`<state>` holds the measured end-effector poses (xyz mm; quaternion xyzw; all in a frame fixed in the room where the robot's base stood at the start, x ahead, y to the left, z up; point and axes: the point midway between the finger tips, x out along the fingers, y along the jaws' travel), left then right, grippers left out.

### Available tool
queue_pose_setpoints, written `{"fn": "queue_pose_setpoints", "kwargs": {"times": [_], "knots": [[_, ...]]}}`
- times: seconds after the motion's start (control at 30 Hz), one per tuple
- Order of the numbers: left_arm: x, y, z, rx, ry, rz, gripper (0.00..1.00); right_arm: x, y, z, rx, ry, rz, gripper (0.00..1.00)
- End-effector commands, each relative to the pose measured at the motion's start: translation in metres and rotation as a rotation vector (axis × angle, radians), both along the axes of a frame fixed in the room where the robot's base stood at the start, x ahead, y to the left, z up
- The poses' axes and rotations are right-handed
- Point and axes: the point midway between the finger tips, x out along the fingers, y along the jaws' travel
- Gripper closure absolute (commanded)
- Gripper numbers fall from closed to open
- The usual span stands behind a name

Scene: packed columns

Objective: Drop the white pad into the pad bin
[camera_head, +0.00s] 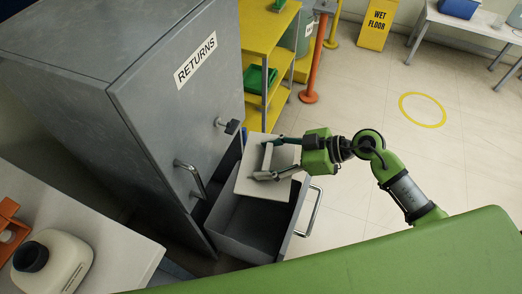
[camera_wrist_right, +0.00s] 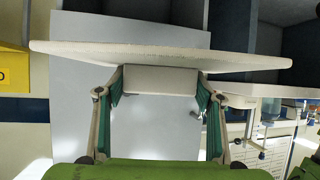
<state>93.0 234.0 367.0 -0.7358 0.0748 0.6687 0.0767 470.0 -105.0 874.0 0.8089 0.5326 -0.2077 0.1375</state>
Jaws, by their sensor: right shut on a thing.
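The white pad (camera_head: 248,180) is a flat square plate with a small white block as its handle. My right gripper (camera_head: 267,157) is shut on that block and holds the pad over the back part of an open grey drawer (camera_head: 242,243). In the right wrist view, the pad (camera_wrist_right: 90,49) shows nearly edge-on, with the block between the fingers of my right gripper (camera_wrist_right: 160,80). The drawer looks empty where its inside shows; the pad hides the rest. No label naming a pad bin is visible. My left gripper is not in view.
A grey cabinet (camera_head: 150,75) marked RETURNS stands directly left of the drawer. A yellow shelf (camera_head: 262,30) with a green tray (camera_head: 258,78) is behind. A white counter (camera_head: 110,240) with a jug (camera_head: 55,262) is at lower left.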

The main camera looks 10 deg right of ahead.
Motion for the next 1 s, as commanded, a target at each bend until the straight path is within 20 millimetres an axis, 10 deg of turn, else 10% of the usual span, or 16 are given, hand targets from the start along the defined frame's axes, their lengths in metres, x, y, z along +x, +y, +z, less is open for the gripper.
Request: {"fn": "queue_pose_setpoints", "kwargs": {"times": [0.43,1.0], "knots": [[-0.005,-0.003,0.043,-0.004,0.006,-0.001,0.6,0.031,0.005,-0.049,0.001,0.001,0.044,0.6],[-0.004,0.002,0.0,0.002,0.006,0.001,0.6,0.031,0.005,-0.085,0.003,0.0,0.045,0.6]]}}
